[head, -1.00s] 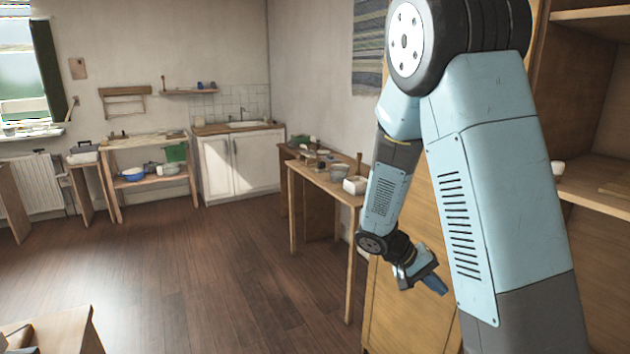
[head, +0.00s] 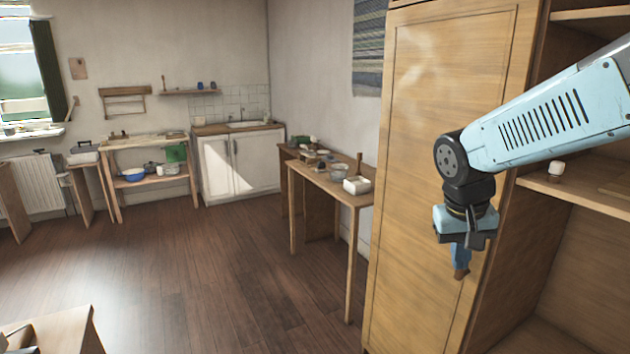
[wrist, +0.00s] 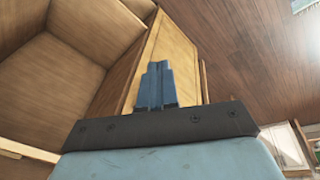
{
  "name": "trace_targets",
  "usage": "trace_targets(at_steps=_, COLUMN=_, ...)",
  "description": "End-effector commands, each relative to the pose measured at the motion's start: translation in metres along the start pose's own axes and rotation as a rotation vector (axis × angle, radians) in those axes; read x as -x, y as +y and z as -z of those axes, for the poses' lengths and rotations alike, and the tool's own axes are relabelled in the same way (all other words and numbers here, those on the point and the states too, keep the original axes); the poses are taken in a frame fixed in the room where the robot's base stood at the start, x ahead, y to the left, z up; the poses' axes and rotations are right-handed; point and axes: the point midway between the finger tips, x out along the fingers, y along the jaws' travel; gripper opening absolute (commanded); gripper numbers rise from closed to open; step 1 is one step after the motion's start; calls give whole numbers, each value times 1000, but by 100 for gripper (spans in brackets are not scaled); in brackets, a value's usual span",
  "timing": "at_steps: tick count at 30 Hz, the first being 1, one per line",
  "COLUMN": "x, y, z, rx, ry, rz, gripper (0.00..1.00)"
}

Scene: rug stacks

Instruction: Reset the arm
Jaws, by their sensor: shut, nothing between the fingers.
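My gripper (head: 461,262) hangs pointing down at the right of the head view, in front of the tall wooden cabinet (head: 450,70). Its blue fingers are shut together with nothing between them. My light blue forearm reaches in from the right edge. In the wrist view the shut fingers (wrist: 155,85) show in the middle, with the edge of the wooden cabinet (wrist: 178,50) behind them. I cannot tell the exact gap between gripper and cabinet.
Open wooden shelves (head: 590,195) stand at the right, with a small white-topped jar (head: 556,169) on one. A narrow table (head: 345,195) with dishes stands left of the cabinet. A white sink unit (head: 240,165) is at the back. The brown floor (head: 220,270) is mostly clear.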

Motion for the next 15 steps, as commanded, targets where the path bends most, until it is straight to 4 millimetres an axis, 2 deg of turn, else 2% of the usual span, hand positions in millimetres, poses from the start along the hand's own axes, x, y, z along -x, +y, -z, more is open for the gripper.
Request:
trace_targets(at_steps=3, x=22, y=0, z=-13, rx=5, ry=69, rz=57, gripper=0)
trace_targets(at_steps=9, x=55, y=-2, z=-36, rx=27, ry=187, rz=135, gripper=0)
trace_targets(at_steps=15, x=78, y=-7, z=-53, rx=49, ry=286, rz=180, gripper=0)
